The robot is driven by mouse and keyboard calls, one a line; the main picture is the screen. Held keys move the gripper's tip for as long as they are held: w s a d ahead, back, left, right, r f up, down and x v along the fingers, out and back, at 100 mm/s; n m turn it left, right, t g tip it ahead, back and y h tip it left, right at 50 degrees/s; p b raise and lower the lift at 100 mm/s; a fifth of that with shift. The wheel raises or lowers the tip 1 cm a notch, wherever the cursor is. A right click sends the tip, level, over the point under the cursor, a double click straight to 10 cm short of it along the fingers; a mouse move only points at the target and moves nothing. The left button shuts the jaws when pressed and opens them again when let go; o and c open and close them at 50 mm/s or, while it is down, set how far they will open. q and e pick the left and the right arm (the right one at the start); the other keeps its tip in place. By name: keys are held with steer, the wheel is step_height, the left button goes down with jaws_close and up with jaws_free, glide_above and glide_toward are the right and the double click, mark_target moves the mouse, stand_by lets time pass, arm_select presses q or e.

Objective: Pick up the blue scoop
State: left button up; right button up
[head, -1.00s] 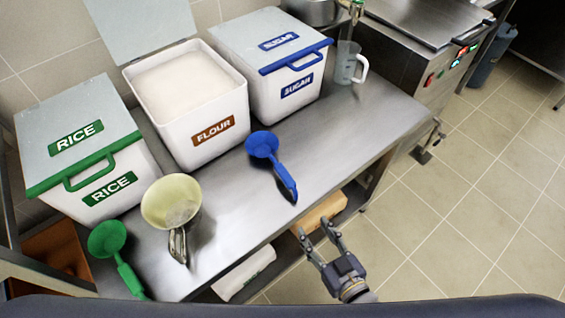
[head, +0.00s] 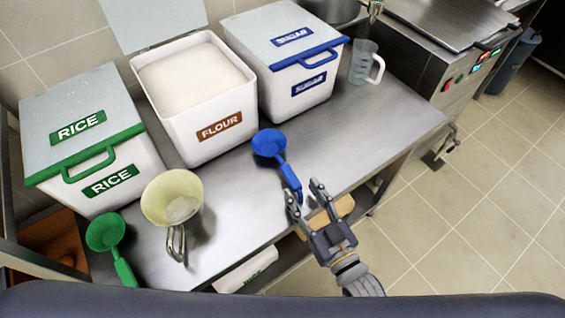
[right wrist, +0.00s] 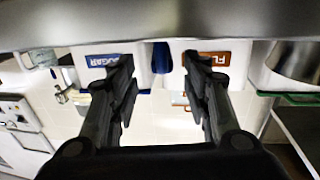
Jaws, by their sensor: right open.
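The blue scoop (head: 270,144) lies on the steel table in front of the flour and sugar bins, its handle (head: 291,181) pointing toward the table's front edge. My right gripper (head: 304,192) is open and empty at the front edge, close to the handle end. I cannot tell from the head view whether it touches the handle. In the right wrist view, the blue scoop's handle (right wrist: 161,57) shows between the fingers of the open right gripper (right wrist: 158,70), beyond the fingertips. My left gripper is not in view.
The flour bin (head: 185,125) stands open; the sugar bin (head: 300,85) and rice bin (head: 75,145) are lidded. A cream metal-handled vessel (head: 160,200) and green scoop (head: 105,232) are at left. A clear jug (head: 359,62) is at the back right. Table right of the scoop is clear.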

mark_target(283, 165)
steer(key=x, duration=0.6)
steer(key=shift+w+a+f+p, duration=0.1)
steer(key=shift+w+a+p, duration=0.05)
steer(key=shift+a+p, duration=0.15)
steer(key=shift+d, duration=0.1)
steer(key=shift+c, duration=0.5)
jaws_close()
